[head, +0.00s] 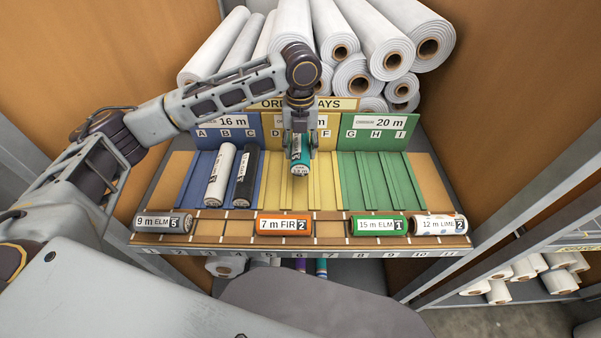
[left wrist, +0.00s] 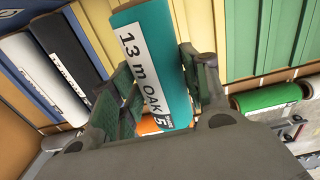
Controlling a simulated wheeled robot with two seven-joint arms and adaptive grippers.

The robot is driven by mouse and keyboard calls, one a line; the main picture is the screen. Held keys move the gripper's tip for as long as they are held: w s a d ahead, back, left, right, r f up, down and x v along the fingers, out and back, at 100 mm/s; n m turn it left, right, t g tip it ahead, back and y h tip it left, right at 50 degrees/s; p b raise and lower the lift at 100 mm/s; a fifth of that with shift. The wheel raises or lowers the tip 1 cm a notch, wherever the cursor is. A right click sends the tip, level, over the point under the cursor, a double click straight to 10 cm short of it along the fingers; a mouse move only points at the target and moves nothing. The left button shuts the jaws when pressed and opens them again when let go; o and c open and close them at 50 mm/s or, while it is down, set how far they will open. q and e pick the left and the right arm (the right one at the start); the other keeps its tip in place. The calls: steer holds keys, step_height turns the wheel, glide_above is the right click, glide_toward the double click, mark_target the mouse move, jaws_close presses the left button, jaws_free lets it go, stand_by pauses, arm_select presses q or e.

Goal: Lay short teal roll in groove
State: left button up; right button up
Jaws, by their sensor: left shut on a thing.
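The short teal roll (head: 300,158), labelled 13 m OAK 5 in the left wrist view (left wrist: 156,65), is held over the yellow bay (head: 271,190) near its middle groove. My left gripper (head: 300,150) points down and is shut on the roll, with one finger on each side. The roll lies lengthwise with the grooves. I cannot tell whether it touches the bay floor. The groove under it is partly hidden by the roll and gripper. My right gripper is not in view.
A white roll (head: 221,175) and a black roll (head: 245,178) lie in the blue bay. The green bay (head: 378,180) is empty. Grey (head: 163,222), orange (head: 284,225), green (head: 378,226) and white (head: 439,225) rolls lie on the front rack. Large white rolls (head: 385,40) are stacked behind.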

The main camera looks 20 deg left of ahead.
arm_select(q)
steer(key=shift+f, duration=2.7)
steer(key=shift+f, duration=1.85)
steer(key=shift+f, duration=0.1)
steer(key=o, duration=1)
step_height(320, 180, up, 12)
steer(key=shift+r, duration=0.1)
